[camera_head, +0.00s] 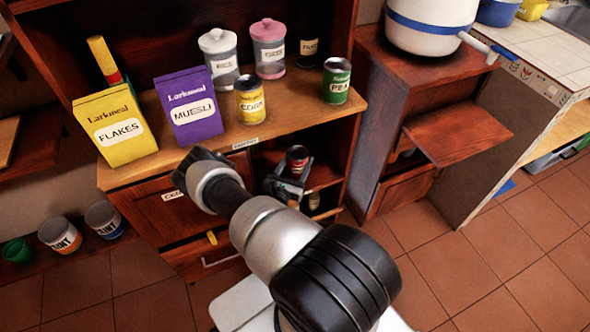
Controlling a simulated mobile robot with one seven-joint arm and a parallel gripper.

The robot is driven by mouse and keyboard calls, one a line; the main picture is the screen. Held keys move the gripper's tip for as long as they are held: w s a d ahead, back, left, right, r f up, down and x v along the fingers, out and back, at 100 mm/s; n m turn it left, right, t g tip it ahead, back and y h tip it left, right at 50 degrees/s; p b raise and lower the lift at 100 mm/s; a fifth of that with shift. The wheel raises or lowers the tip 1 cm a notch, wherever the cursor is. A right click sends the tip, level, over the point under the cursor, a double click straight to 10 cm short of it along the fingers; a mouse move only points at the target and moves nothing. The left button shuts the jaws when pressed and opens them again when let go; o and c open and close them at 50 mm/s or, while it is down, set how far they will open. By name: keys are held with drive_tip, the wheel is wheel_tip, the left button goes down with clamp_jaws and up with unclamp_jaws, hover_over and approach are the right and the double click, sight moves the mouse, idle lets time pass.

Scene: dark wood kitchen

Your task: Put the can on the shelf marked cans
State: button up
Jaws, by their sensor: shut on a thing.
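A small dark can with some red on its side (297,157) is held upright by my gripper (288,183). My gripper is shut on it, in front of the open shelf compartment (325,173) under the wooden top. The can's lower part is hidden by the gripper, and I cannot tell whether it touches the shelf. A white label (245,143) is on the top's front edge, too small to read surely. A yellow CORN can (250,105) and a green can marked PEA (337,83) stand on the top.
Yellow FLAKES box (117,125), purple MUESLI box (190,105) and lidded jars (219,60) (268,50) stand on the same top. Paint tins (60,235) sit low at left. A cabinet with an open wooden flap (458,133) is at right. Tiled floor is free at lower right.

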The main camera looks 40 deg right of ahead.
sight(297, 169)
drive_tip(key=shift+f+b, duration=0.65)
drive_tip(key=shift+f, duration=1.4)
drive_tip(key=shift+f, duration=0.2)
drive_tip(key=o, duration=1.6)
